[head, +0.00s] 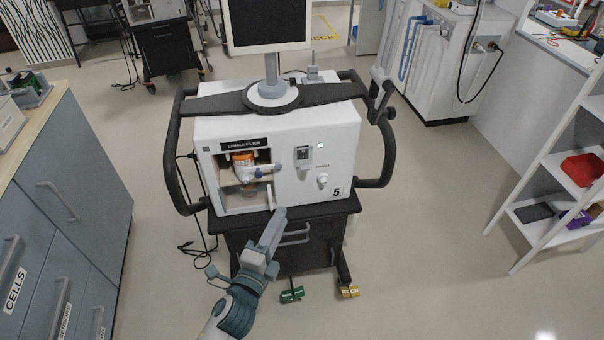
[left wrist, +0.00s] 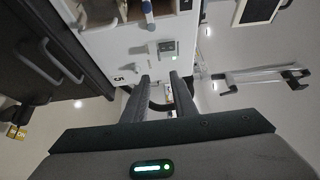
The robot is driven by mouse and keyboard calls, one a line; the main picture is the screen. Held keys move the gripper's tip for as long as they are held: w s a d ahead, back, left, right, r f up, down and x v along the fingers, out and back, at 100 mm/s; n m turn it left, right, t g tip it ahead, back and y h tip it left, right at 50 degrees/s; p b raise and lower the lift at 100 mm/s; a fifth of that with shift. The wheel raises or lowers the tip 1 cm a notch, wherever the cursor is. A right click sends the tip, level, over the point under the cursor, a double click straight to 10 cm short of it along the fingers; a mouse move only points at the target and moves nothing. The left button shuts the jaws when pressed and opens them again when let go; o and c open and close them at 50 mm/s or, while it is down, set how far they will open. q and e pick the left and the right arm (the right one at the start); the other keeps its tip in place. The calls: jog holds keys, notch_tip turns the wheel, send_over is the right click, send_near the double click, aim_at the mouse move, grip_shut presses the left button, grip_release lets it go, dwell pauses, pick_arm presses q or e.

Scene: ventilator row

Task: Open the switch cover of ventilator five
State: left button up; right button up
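Ventilator five (head: 230,130) is a white box on a dark cart, marked with a 5 at its lower right. Its switch with the cover (head: 303,154) is a small grey housing on the front, left of a small green light. It also shows in the left wrist view (left wrist: 166,46), just beyond the fingers. Whether the cover is up or down is too small to tell. My left gripper (head: 279,214) is in front of and below the switch, apart from it. In the left wrist view its fingers (left wrist: 162,78) are apart and empty. My right gripper is not in view.
A white knob (head: 323,180) sits below the switch. An open filter compartment (head: 231,198) with an orange-labelled canister (head: 243,160) is to its left. Black side handles (head: 388,150) flank the ventilator. Drawers (head: 75,190) stand left, a white shelf (head: 548,185) right.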

aim_at(304, 170)
pick_arm(q)
jog(key=shift+w+f, duration=0.1)
